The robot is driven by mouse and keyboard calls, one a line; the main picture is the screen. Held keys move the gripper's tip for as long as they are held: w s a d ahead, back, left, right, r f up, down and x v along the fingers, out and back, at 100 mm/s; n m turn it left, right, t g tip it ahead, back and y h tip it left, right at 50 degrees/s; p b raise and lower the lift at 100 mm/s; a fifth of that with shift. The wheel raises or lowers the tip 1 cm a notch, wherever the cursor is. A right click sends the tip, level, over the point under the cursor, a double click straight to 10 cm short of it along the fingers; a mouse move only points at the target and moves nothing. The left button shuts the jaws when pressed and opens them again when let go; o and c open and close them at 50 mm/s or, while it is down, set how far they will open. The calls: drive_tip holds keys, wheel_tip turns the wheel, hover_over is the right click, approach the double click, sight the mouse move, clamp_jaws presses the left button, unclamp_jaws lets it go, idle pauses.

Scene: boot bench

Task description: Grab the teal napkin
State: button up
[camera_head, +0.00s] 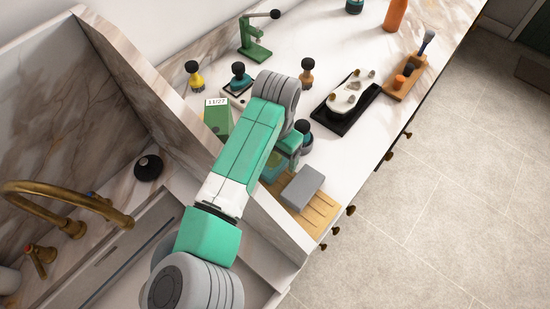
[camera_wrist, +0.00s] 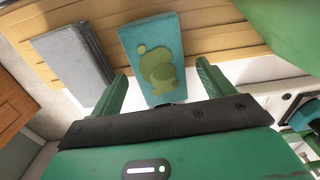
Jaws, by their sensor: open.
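The teal napkin (camera_wrist: 150,38) is a flat, folded-looking rectangle with a yellow-green print. In the wrist view it lies on a slatted wooden board (camera_wrist: 215,38), just beyond my gripper (camera_wrist: 161,72). My gripper is open, one finger towards each side of the napkin's near end, with nothing held. I cannot tell whether the fingers touch it. In the head view my arm hides most of the gripper, and only a small part of the teal napkin (camera_head: 272,168) shows beside the arm.
A grey folded block (camera_wrist: 72,62) lies left of the napkin; in the head view it is the grey slab (camera_head: 303,187). A green box (camera_head: 216,118), several round-topped tools and a black tray (camera_head: 346,108) stand farther back. A stone partition (camera_head: 165,115) borders the bench at left.

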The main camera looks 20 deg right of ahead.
sight(276, 157)
drive_tip(key=c, duration=1.1)
drive_tip(key=shift+o, duration=0.2)
drive_tip(key=shift+r, duration=0.1)
wheel_tip(276, 157, up, 10)
drive_tip(key=b, duration=0.1)
